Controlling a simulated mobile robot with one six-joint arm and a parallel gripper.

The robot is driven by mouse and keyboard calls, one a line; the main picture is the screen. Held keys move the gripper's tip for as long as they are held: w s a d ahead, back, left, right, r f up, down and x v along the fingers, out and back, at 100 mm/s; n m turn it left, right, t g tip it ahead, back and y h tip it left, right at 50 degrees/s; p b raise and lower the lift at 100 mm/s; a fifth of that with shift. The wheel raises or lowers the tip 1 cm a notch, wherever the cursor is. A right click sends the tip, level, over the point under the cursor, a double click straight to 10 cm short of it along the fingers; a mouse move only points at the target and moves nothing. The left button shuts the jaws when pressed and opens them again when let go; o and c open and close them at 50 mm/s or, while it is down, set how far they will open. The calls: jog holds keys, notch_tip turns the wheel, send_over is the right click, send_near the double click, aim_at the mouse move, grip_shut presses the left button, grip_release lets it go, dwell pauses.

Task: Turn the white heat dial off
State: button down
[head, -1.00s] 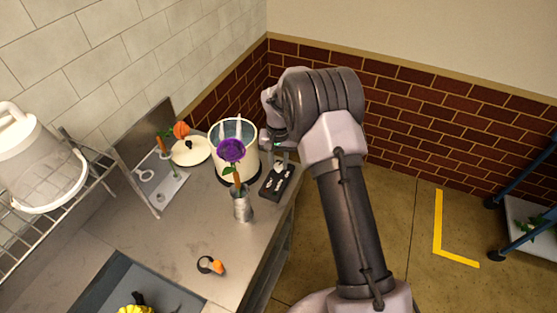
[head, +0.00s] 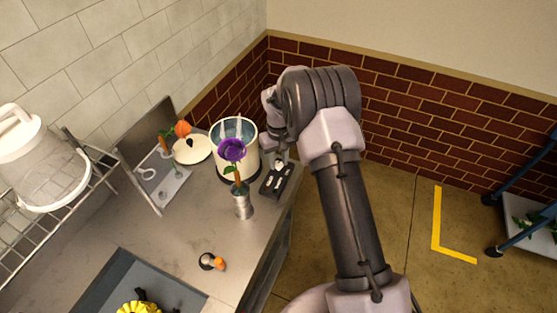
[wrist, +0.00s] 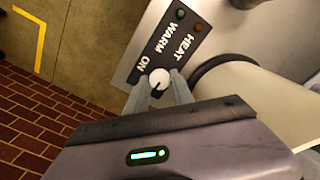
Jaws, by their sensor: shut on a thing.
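The white heat dial (wrist: 159,79) is a small round knob with a dark pointer mark on a black control panel (wrist: 150,50). The panel is lettered HEAT, WARM and ON, and the dial sits by the ON end. My gripper (wrist: 160,88) is shut on the dial, with one finger on each side of it. In the head view the panel (head: 270,187) lies beside the cream pot (head: 250,165), and my gripper (head: 280,160) is over it. The dial's own face is hard to make out there.
The panel has a green lamp (wrist: 181,13) and a red lamp (wrist: 199,28). A metal vase (head: 243,207) with a purple flower stands close to the pot. A cream lid (head: 192,149) lies behind. The counter's right edge drops to open floor.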

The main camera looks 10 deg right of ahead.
aim_at(278, 164)
jog(key=c, duration=1.1)
grip_release()
jog(key=shift+r, duration=0.15)
notch_tip(278, 164, up, 17)
jog(key=p, duration=0.3)
jog(key=shift+p, duration=0.3)
jog(key=shift+r, duration=0.1)
